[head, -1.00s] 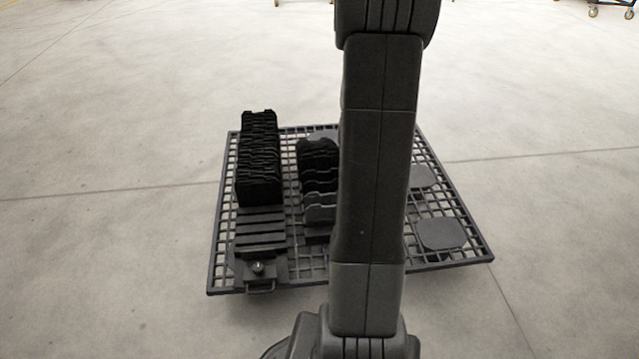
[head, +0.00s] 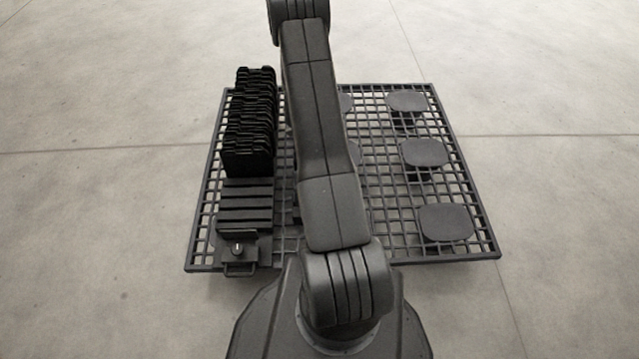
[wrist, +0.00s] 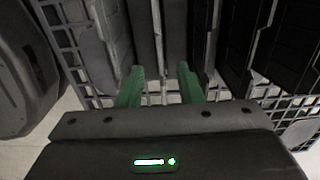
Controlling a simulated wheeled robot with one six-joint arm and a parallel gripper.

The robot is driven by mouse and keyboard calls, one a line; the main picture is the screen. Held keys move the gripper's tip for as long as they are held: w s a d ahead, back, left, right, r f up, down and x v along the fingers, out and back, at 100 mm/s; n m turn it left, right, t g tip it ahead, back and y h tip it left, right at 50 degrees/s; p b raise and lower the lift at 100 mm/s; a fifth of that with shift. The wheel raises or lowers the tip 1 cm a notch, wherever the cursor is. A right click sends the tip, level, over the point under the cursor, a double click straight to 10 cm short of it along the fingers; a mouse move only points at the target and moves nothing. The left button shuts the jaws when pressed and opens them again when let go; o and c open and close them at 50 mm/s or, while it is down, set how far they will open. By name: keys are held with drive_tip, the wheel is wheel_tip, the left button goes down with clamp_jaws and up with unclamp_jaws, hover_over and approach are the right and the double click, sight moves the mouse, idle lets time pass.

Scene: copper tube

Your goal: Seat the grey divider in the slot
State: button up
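My gripper (wrist: 160,75) has two green fingers spread well apart. Dark grey upright plates (wrist: 145,30) stand just beyond the fingertips in the wrist view, with thin lighter edges between them. I cannot tell which is the task's grey divider, and none shows clamped between the fingers. In the head view my arm hides the gripper and nearly all of the middle rack. The left rack has black dividers (head: 250,120) standing in a row at its back. Its front part (head: 245,205) has several parallel bars with bare gaps between them.
The racks stand on a dark grid table (head: 375,235). Flat rounded pads (head: 446,222) lie along its right side. A small block with a knob (head: 238,248) and a handle is at the left rack's front. Open concrete floor surrounds the table.

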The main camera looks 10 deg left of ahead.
wheel_tip(320, 180, down, 8)
drive_tip(key=b, duration=0.2)
drive_tip(key=shift+f+b, duration=0.25)
drive_tip(key=shift+b, duration=0.05)
drive_tip(key=shift+r, duration=0.1)
clamp_jaws()
